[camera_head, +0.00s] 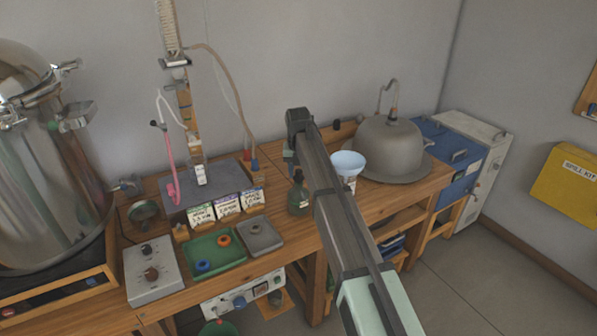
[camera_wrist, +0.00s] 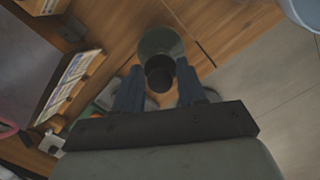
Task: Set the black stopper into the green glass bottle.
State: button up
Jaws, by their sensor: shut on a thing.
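The green glass bottle (camera_head: 298,197) stands on the wooden bench near its front edge, below the end of my arm. In the wrist view the green bottle (camera_wrist: 161,43) shows as a round greenish shape just beyond my fingertips. My gripper (camera_wrist: 159,70) is shut on the black stopper (camera_wrist: 158,78), which sits between the two dark fingers. The stopper overlaps the near side of the bottle in that view. The bottle's mouth is hidden, and I cannot tell whether the stopper touches it.
A pale blue funnel (camera_head: 348,162) stands right of the bottle, with a grey domed still (camera_head: 390,145) beyond. On the left are labelled cards (camera_head: 227,206), a green tray (camera_head: 213,251), a grey tray (camera_head: 259,237) and a control box (camera_head: 153,270). A tall glass column stands behind.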

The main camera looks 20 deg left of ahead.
jog(key=shift+f, duration=0.85)
dwell(0.9)
jog(key=o, duration=1.1)
jog(key=shift+r, duration=0.1)
jog(key=shift+r, duration=3.35)
